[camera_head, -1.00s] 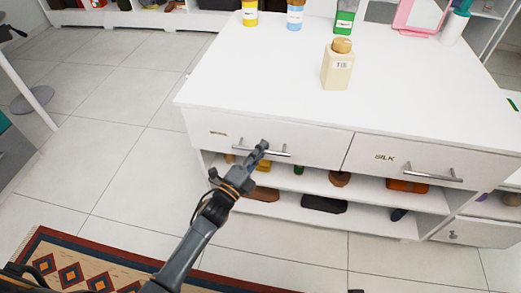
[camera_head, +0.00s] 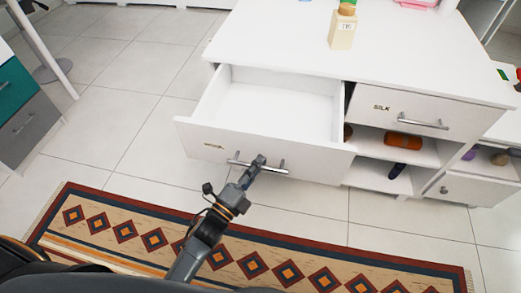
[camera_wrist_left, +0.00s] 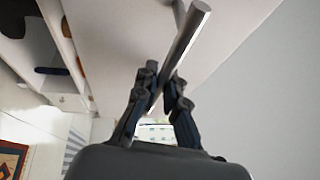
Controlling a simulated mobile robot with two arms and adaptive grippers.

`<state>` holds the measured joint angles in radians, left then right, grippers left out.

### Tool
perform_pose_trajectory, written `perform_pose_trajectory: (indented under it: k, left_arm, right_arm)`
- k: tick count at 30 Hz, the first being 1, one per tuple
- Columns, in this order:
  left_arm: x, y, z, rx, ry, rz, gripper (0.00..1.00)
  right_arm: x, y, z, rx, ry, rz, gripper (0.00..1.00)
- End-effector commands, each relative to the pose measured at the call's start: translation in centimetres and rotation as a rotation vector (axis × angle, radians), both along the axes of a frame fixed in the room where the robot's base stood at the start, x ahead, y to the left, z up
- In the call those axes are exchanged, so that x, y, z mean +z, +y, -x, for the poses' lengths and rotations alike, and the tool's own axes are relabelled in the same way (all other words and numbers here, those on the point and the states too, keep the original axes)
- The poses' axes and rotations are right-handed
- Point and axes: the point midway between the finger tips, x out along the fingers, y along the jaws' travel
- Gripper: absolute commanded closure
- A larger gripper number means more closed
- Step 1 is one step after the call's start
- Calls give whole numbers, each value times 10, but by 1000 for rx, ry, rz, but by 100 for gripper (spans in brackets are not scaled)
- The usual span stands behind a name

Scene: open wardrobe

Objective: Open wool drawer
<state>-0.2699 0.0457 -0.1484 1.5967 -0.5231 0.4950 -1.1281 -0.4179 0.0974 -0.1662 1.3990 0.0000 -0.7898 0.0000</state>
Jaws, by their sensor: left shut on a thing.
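The wool drawer (camera_head: 200,140) is the left drawer of the white island. It is pulled well out and its white inside is bare. Its label is too small to read clearly. My left gripper (camera_head: 257,161) is shut on the bar handle (camera_head: 238,162) of this drawer, near the handle's middle. In the left wrist view the fingers (camera_wrist_left: 162,90) close around the metal handle (camera_wrist_left: 186,40). My right gripper is not in view.
The silk drawer (camera_head: 440,140) beside it is shut. Open shelves with shoes (camera_head: 403,142) lie below. A beige bottle (camera_head: 342,30) stands on the island top (camera_head: 420,50). A patterned rug (camera_head: 330,262) covers the floor in front. A grey-and-teal cabinet (camera_head: 30,130) stands at the left.

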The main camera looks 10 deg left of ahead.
Motion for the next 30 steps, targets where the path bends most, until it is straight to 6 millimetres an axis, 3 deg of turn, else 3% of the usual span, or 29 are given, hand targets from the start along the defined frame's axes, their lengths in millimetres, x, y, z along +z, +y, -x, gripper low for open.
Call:
perform_pose_trajectory:
  k: [6,20,21,22,30]
  left_arm:
    - [-1,0,24,0,4,-2,100]
    - [-1,0,28,0,3,-1,100]
    - [-1,0,28,0,3,-1,82]
    - [-1,0,28,0,3,-1,79]
    - [-1,0,28,0,2,-1,79]
  right_arm:
    - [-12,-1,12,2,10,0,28]
    - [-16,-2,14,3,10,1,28]
    - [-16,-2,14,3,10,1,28]
    - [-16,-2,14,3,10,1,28]
    - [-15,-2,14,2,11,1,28]
